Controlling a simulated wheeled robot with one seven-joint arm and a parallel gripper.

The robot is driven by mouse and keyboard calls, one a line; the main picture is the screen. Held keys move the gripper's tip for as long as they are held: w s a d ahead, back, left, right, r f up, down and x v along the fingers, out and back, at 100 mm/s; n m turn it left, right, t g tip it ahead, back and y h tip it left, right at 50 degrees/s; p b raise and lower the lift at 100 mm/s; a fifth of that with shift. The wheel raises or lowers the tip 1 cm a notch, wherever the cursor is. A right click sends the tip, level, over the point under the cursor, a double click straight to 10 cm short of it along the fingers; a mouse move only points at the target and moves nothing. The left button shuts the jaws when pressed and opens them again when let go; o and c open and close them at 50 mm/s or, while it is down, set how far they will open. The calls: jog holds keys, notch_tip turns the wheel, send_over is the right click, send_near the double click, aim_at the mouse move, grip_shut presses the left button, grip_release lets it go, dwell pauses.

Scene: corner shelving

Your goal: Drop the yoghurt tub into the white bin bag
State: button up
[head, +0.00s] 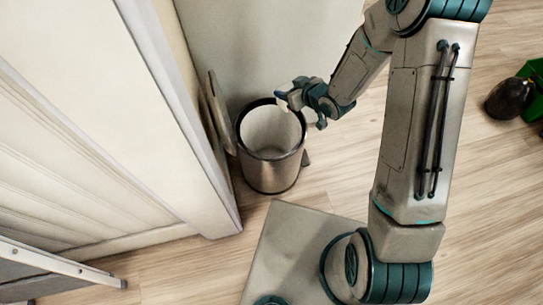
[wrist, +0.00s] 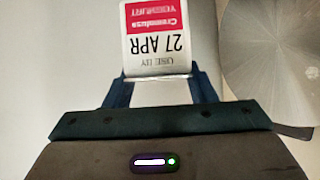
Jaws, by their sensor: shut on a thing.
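The white bin bag (head: 268,130) lines an open round metal bin (head: 271,172) with a dark rim, standing by the wall in the head view. My gripper (head: 285,98) is above the far right part of the bin's mouth. In the wrist view, my gripper (wrist: 155,85) is shut on the yoghurt tub (wrist: 157,40), which is white with a red band and the print "27 APR". Its fingers lie at both sides of the tub. In the head view the tub is mostly hidden and too small to make out well.
The bin's brushed metal lid (head: 217,110) stands raised at the bin's left; a round metal surface (wrist: 275,60) shows at right in the wrist view. A pale cabinet (head: 100,110) stands close on the left. Dark and green objects (head: 510,97) lie far right on the wooden floor.

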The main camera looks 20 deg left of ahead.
jog(key=s+a+f+n+g+b, duration=0.1)
jog(key=s+a+f+b, duration=0.1)
jog(key=f+b, duration=0.5)
notch_tip(320, 180, down, 4)
jog(key=shift+a+r+n+y, duration=0.1)
jog(key=shift+a+n+y, duration=0.3)
jog(key=shift+a, duration=0.25)
jog(key=o, duration=1.1)
jog(key=p+v, duration=0.4)
jog(key=v, duration=1)
jog(key=shift+w, duration=0.2)
jog(key=shift+r, duration=0.1)
